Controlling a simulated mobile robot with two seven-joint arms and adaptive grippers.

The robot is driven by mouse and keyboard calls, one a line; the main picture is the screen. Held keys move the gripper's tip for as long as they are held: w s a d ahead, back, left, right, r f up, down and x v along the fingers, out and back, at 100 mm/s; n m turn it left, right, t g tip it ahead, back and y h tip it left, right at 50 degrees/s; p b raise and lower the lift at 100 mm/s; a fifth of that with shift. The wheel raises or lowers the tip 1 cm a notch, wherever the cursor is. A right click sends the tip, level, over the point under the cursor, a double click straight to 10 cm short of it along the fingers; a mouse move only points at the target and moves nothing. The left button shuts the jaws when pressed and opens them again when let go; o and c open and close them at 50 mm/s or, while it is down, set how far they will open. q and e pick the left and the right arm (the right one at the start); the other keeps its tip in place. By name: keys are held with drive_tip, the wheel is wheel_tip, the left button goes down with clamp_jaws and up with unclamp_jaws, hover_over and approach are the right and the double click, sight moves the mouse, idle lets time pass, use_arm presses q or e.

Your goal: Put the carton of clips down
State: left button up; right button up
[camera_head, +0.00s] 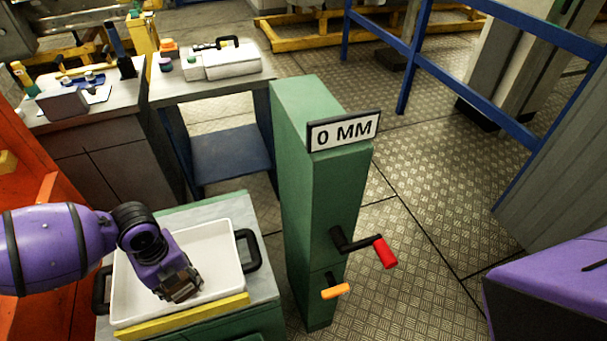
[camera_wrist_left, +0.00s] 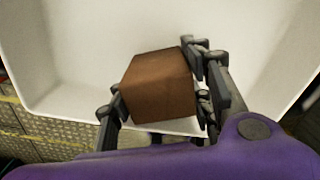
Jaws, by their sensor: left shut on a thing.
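My left gripper (camera_head: 182,288) hangs over the white tray (camera_head: 215,243) at the lower left in the head view. In the left wrist view, the gripper (camera_wrist_left: 160,110) is shut on a brown carton (camera_wrist_left: 158,88), with one finger on either side of it. The carton is over the white tray (camera_wrist_left: 90,50); I cannot tell whether it touches the tray floor. In the head view the carton is mostly hidden by the gripper. The right gripper is not in view.
The tray has black handles (camera_head: 247,250) and stands on a bench with a yellow front strip (camera_head: 180,316). A green column (camera_head: 310,200) with a "0 MM" sign (camera_head: 343,131) and a red-handled crank (camera_head: 385,252) stands just right. Cluttered benches (camera_head: 90,125) are behind.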

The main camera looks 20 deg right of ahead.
use_arm(q)
drive_tip(key=shift+f, duration=0.15)
drive_tip(key=o, duration=1.3)
drive_tip(key=shift+c, duration=0.2)
wheel_tip(320, 180, up, 12)
drive_tip(key=shift+r+p, duration=0.2)
drive_tip(key=shift+p, duration=0.1)
